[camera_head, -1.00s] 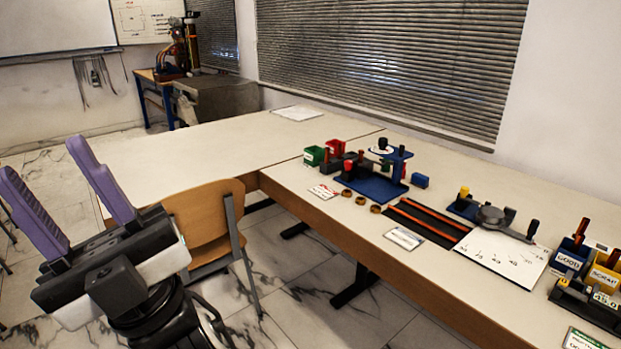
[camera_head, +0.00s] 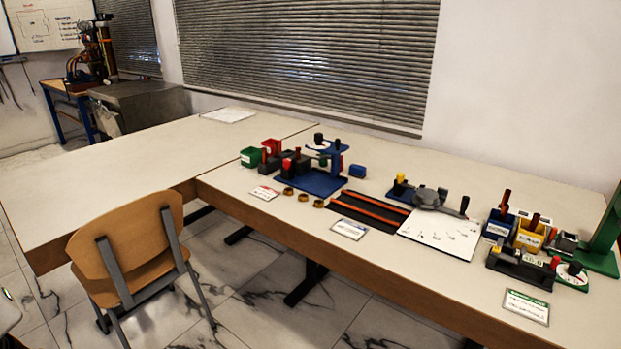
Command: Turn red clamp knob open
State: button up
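A gauge stand with a blue base plate (camera_head: 320,184) is on the long table, left of the middle. Black blocks stand at its left end, with a small red knob (camera_head: 287,163) on them. Another small red part (camera_head: 555,262) shows on the dark fixture at the right end of the table. From this distance I cannot tell which one is the clamp knob, or whether it is open or closed. My gripper is not in view.
The table (camera_head: 385,268) carries several fixtures: an orange-railed black mat (camera_head: 352,214), a white scale sheet (camera_head: 440,238) and a yellow bin (camera_head: 530,235). A wooden chair (camera_head: 128,245) stands at the front left. The left table (camera_head: 110,190) is mostly clear.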

aim_at(286, 162)
jog(key=i+j+z, duration=0.3)
jog(key=i, duration=0.4)
jog(key=i+j+z, duration=0.25)
jog(key=i+j, duration=0.4)
